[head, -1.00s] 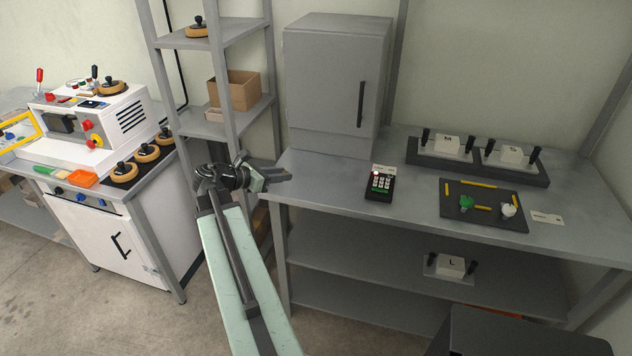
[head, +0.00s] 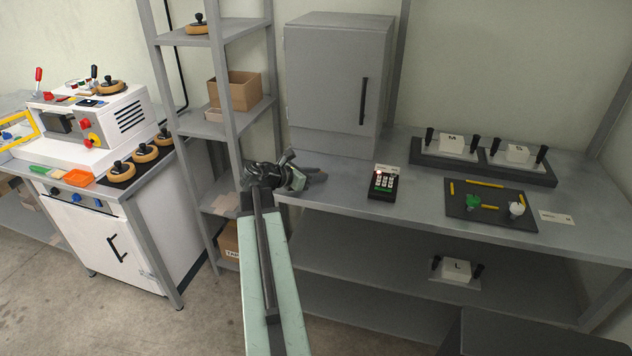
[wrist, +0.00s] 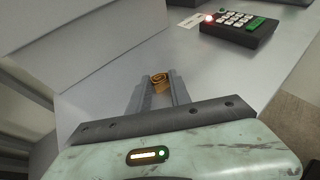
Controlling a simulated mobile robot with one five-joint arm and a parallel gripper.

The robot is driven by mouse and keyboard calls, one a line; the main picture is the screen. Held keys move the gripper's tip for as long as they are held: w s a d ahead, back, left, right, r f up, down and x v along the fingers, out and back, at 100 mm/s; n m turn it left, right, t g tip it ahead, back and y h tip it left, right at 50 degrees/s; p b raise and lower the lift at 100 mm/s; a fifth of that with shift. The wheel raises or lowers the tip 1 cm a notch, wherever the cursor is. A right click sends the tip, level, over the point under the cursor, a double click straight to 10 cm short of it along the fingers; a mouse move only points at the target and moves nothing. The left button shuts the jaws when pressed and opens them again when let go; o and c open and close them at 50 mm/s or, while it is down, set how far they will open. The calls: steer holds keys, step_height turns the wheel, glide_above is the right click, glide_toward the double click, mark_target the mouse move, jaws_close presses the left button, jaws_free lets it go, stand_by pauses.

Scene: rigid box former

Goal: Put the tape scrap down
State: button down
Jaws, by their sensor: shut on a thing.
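My gripper (head: 305,181) is over the left front part of the grey workbench (head: 340,178), in front of the grey cabinet. In the wrist view my gripper (wrist: 158,94) is shut on the tape scrap (wrist: 159,82), a small orange-brown curled piece between the fingertips. The bench top shows beyond the fingertips; I cannot tell how high the scrap is above it. In the head view the scrap is too small or hidden to make out.
The grey cabinet (head: 335,85) stands at the back left of the bench. A black keypad (head: 383,183) with a red light, also in the wrist view (wrist: 240,27), lies to the right. A dark tray (head: 490,222) and a block rack (head: 484,160) stand farther right. Bare bench lies between gripper and keypad.

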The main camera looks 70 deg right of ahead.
steer(key=shift+f, duration=0.1)
steer(key=c, duration=1.2)
jaws_free()
steer(key=shift+w+a+r+p, duration=0.1)
steer(key=shift+a+r+p, duration=0.05)
steer(key=shift+r+p, duration=0.2)
steer(key=p+v, duration=0.4)
steer(key=v, duration=0.6)
steer(key=shift+w+a+r, duration=0.15)
steer(key=shift+a+r, duration=0.15)
steer(key=shift+w+a, duration=0.25)
steer(key=shift+a, duration=0.1)
